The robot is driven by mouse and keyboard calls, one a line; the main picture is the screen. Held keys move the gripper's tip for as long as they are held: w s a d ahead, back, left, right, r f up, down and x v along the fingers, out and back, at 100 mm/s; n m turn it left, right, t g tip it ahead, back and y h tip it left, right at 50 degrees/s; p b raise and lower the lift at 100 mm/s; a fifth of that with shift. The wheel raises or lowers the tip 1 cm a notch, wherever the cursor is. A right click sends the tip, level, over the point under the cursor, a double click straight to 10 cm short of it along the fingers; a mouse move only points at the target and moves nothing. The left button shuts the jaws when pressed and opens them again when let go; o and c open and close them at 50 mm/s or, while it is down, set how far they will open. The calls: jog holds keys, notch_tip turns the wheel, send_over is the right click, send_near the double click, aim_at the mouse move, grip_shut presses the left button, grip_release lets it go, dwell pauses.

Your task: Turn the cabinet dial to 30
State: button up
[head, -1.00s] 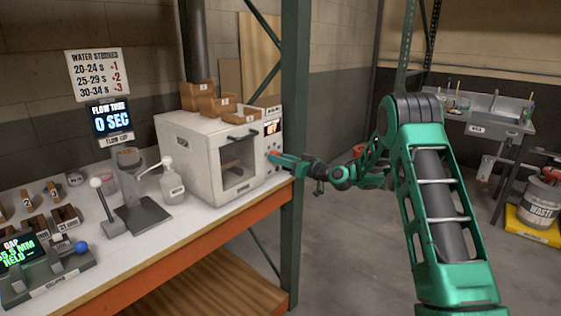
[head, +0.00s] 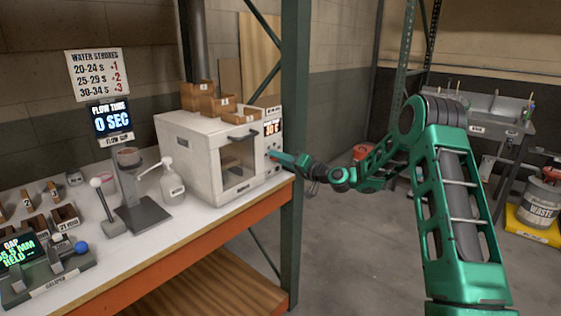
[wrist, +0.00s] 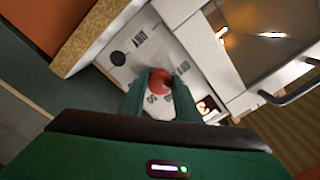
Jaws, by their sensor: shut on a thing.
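The white cabinet (head: 190,158) with a windowed front door stands at the right end of the bench. A small orange-lit display (head: 272,128) is at the upper right of its front; it shows a number that looks like 30, too small to read surely. In the wrist view, the red round dial (wrist: 160,79) sits on the cabinet's white panel between the two green fingers. My gripper (head: 276,155) reaches the panel from the right, and in the wrist view (wrist: 160,92) it is shut on the dial. The dial is mostly hidden by the fingers in the head view.
Wooden boxes (head: 220,104) sit on top of the cabinet. A pump bottle (head: 172,182) and a cup stand (head: 142,210) are to its left on the bench. A green rack post (head: 294,150) rises close behind my gripper.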

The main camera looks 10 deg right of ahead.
jog(key=shift+w+d, duration=0.15)
jog(key=shift+d, duration=0.2)
jog(key=o, duration=1)
jog(key=shift+f, duration=0.15)
jog(key=shift+o, duration=0.2)
jog(key=shift+a, duration=0.15)
jog(key=v, duration=1)
jog(key=shift+s+d, duration=0.3)
